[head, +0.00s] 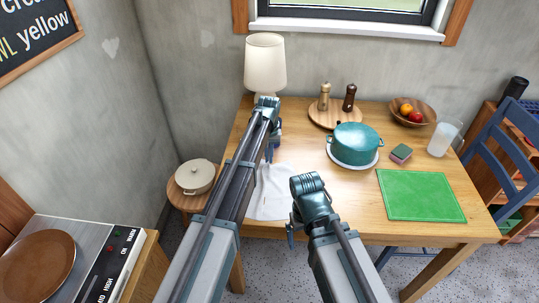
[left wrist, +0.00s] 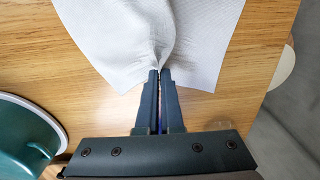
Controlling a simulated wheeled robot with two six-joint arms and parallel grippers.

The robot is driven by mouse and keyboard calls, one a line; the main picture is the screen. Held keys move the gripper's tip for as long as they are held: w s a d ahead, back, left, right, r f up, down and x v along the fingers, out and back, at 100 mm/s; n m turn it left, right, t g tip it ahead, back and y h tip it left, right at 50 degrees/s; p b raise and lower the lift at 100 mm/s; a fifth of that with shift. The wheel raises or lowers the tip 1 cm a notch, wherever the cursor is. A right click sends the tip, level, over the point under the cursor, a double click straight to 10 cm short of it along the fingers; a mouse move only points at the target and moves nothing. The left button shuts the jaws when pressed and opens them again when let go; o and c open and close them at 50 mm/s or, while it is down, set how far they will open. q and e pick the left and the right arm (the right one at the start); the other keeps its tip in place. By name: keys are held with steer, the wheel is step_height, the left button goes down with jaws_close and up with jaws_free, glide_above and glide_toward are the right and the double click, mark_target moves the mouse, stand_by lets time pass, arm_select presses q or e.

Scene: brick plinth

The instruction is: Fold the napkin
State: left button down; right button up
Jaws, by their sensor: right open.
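The white napkin (head: 272,198) lies on the wooden table near its front left edge, partly hidden behind my arms. In the left wrist view the napkin (left wrist: 205,40) is drawn into creases where it meets my fingertips. My left gripper (head: 270,157) is at the napkin's far edge. In the left wrist view its fingers (left wrist: 160,72) are close together, pinching that edge. My right gripper (head: 291,238) is near the napkin's front right side, pointing down by the table's front edge. Its fingers are small and partly hidden in the head view; it is empty and open.
A teal pot (head: 355,146) stands right of the napkin on a white trivet (head: 352,166). A lamp (head: 265,62) stands behind. A green mat (head: 420,195), a sponge (head: 401,153) and a glass (head: 442,140) are further right.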

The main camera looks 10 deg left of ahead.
step_height(320, 180, up, 7)
steer(key=p, duration=0.5)
arm_select(q)
steer(key=s+r, duration=0.7)
steer(key=s, duration=0.4)
steer(key=s+f+b, duration=0.8)
steer(key=s+f, duration=0.1)
steer(key=shift+s+d, duration=0.1)
steer(key=shift+s, duration=0.15)
arm_select(e)
step_height(320, 180, down, 9)
arm_select(q)
jaws_free()
